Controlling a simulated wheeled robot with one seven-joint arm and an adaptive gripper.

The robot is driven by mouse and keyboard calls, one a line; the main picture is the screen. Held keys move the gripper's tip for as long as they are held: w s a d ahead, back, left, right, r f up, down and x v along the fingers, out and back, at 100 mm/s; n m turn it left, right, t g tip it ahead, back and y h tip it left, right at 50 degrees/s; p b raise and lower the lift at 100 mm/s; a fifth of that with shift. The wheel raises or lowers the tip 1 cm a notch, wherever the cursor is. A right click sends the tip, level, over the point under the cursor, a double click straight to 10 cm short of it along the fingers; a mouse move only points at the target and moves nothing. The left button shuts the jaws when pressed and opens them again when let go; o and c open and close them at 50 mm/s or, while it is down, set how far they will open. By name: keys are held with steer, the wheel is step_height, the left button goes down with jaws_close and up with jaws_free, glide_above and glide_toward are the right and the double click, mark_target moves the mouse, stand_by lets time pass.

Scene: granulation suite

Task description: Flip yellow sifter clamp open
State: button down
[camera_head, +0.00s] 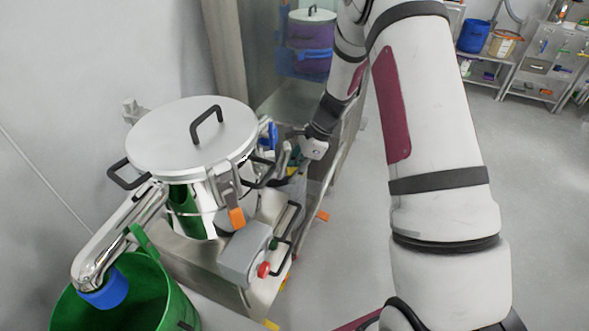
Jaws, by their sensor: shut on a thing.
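The sifter (192,138) is a round steel vessel with a flat lid and black handles, at the left of the head view. An orange clamp (237,218) is on its front side and a blue clamp (268,135) on its right side. My gripper (292,148) is at the sifter's right side, just beyond the blue clamp. It is shut on what appears to be the yellow sifter clamp, of which only a small yellowish bit (294,158) shows. The fingertips and most of that clamp are too small and hidden to see clearly.
A green bin (130,300) stands at the lower left under the steel outlet pipe (120,232). A grey box with a red button (263,270) is in front of the sifter.

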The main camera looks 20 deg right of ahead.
steer(key=shift+w+a+r+g+h+p, duration=0.1)
steer(key=shift+r+g+h+p, duration=0.1)
steer(key=shift+r+h+p, duration=0.5)
steer(key=shift+r+g+h+p, duration=0.2)
steer(key=shift+r+h+p, duration=0.15)
steer(key=shift+h+p, duration=0.6)
steer(key=shift+w+a+r, duration=0.1)
steer(key=shift+w+a, duration=0.05)
steer(key=shift+a, duration=0.15)
steer(key=c, duration=1.3)
jaws_free()
steer(key=shift+a, duration=0.1)
steer(key=shift+d, duration=0.2)
steer(key=shift+d+r, duration=0.15)
steer(key=shift+r, duration=0.15)
steer(key=r, duration=0.7)
steer(key=d+r, duration=0.1)
steer(key=r, duration=0.3)
steer(key=shift+s+r, duration=0.1)
steer(key=shift+s, duration=0.2)
